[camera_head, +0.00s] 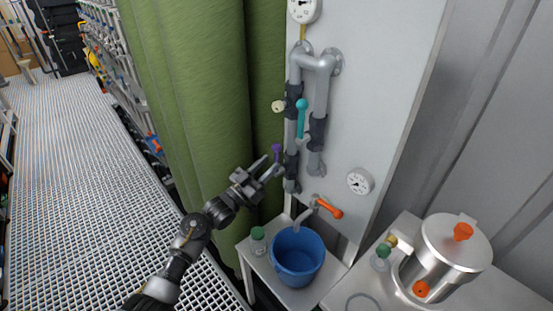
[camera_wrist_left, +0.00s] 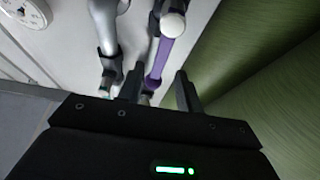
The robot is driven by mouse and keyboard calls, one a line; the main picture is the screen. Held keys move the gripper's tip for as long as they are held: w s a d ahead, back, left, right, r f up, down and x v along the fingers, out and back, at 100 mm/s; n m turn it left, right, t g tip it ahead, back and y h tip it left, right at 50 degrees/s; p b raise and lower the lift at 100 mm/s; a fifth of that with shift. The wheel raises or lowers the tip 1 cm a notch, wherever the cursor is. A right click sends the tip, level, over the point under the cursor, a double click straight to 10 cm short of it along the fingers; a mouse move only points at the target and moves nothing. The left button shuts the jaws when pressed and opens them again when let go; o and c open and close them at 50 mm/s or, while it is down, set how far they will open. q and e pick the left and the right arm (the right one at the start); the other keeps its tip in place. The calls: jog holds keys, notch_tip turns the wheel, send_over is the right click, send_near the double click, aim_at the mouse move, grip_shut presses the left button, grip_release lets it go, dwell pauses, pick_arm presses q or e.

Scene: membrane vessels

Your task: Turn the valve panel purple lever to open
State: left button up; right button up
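The valve panel (camera_head: 385,95) is a pale upright board with grey pipes. The purple lever (camera_head: 277,152) sits low on the left pipe in the head view. In the left wrist view the purple lever (camera_wrist_left: 164,50) has a white rounded end and runs down toward the space between my fingers. My left gripper (camera_head: 270,166) is open, with its fingertips close to the lever; I cannot tell whether they touch it. In the left wrist view my left gripper (camera_wrist_left: 160,92) shows two dark fingers apart. My right gripper is not in view.
A teal lever (camera_head: 301,118) stands above and an orange lever (camera_head: 328,207) below. A blue bucket (camera_head: 298,256) and a green-capped jar (camera_head: 258,240) stand on a white table. A metal pot (camera_head: 445,250) is at right.

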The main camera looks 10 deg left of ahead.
pick_arm(q)
jog(key=v, duration=0.5)
jog(key=shift+b, duration=0.4)
